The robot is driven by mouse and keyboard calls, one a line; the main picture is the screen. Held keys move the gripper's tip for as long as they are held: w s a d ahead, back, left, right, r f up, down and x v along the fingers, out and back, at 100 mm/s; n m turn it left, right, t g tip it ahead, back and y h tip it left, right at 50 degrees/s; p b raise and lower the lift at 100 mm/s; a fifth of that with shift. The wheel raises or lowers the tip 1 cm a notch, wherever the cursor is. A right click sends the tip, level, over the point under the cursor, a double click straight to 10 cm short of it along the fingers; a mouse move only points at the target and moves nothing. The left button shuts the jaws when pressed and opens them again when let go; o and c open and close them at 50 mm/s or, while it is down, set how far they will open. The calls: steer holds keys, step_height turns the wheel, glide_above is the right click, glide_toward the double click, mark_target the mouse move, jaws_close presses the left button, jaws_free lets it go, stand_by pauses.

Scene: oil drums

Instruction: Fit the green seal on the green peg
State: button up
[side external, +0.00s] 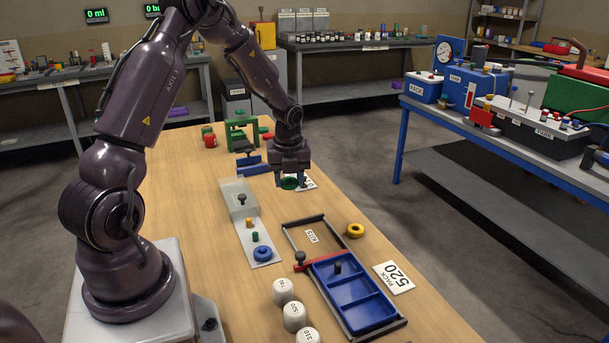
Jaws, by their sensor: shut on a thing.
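My gripper (290,184) is shut on the green seal (289,183), a dark green ring, and holds it above the table near a white label card. The green peg (255,237) is a short upright post on the light grey strip, closer to the camera and left of my gripper. No ring shows around it. On the same strip, an orange peg (249,222) stands behind it and a blue seal (263,253) lies in front of it. I cannot tell whether a peg is inside the blue seal.
A grey block with a black knob (241,199) stands at the strip's far end. Several white weights (283,291) stand in front. A green stand (241,126) is at the back.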

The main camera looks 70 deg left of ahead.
glide_above(255, 233)
step_height(255, 233, down, 4)
steer(key=shift+s+f, duration=0.15)
steer(key=shift+f, duration=0.1)
steer(key=shift+d+f, duration=0.1)
steer(key=shift+f, duration=2.05)
steer(key=shift+f, duration=1.65)
stand_by(0.8)
steer(key=o, duration=1.4)
steer(key=shift+o, duration=0.2)
steer(key=shift+r, duration=2.8)
